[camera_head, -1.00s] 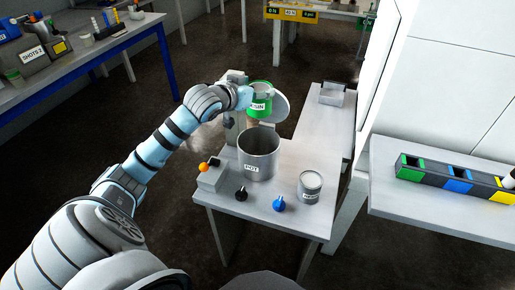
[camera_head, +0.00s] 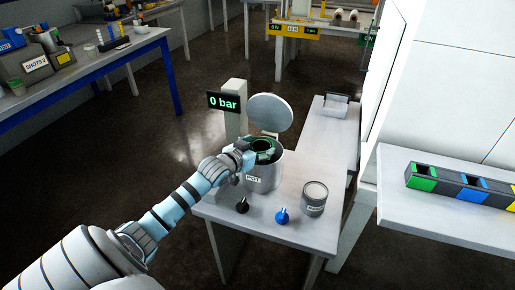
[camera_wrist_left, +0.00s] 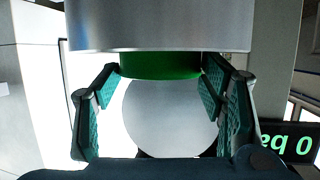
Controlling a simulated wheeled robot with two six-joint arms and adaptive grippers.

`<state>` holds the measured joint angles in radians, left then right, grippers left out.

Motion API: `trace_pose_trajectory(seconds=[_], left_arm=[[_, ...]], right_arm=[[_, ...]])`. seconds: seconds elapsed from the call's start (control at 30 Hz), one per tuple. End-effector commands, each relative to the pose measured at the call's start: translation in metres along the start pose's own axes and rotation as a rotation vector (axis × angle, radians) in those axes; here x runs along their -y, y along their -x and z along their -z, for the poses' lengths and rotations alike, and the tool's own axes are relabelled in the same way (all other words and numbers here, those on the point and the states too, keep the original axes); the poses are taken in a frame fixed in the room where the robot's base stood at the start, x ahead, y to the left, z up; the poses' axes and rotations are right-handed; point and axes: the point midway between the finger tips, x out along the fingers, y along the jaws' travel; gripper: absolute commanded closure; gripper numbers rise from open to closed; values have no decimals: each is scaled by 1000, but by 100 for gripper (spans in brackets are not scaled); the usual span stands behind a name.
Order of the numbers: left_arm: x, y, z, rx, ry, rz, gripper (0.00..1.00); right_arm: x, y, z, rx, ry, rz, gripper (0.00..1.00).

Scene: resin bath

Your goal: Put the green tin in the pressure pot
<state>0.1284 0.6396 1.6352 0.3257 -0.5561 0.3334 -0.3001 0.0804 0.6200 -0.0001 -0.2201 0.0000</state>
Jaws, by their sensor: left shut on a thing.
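The green tin (camera_head: 264,146) is at the mouth of the grey metal pot labelled POT (camera_head: 268,175). Its lower part is hidden by the pot wall. My left gripper (camera_head: 246,151) is shut on the tin at the pot's left rim. In the left wrist view the green tin (camera_wrist_left: 160,66) shows between the two fingers (camera_wrist_left: 158,90), with the pot's grey wall (camera_wrist_left: 160,28) covering part of it. The pot's round lid (camera_head: 270,112) stands raised behind the mouth; it also shows in the left wrist view (camera_wrist_left: 168,120). My right gripper is not in view.
A display reading 0 bar (camera_head: 228,103) is on a post behind the pot. A black knob (camera_head: 242,206), a blue knob (camera_head: 282,215) and a lidded grey can (camera_head: 315,198) are at the table front. A colour-marked rack (camera_head: 460,184) is at right.

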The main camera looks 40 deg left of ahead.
Motion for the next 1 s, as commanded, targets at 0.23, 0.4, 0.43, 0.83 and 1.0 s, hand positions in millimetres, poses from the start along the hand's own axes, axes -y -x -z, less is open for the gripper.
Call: trace_pose_trajectory(seconds=[0.23, 0.4, 0.43, 0.83, 1.0], left_arm=[[0, -3, -7, -1, 0, 0, 81], [0, -4, -10, 0, 1, 0, 81], [0, -4, -10, 0, 1, 0, 81], [2, -3, -14, 8, 2, 5, 16], [2, -3, -14, 10, 2, 5, 16]], right_arm=[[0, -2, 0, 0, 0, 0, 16], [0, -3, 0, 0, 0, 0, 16], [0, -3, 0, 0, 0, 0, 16], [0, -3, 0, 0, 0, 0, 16], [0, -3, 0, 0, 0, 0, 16]])
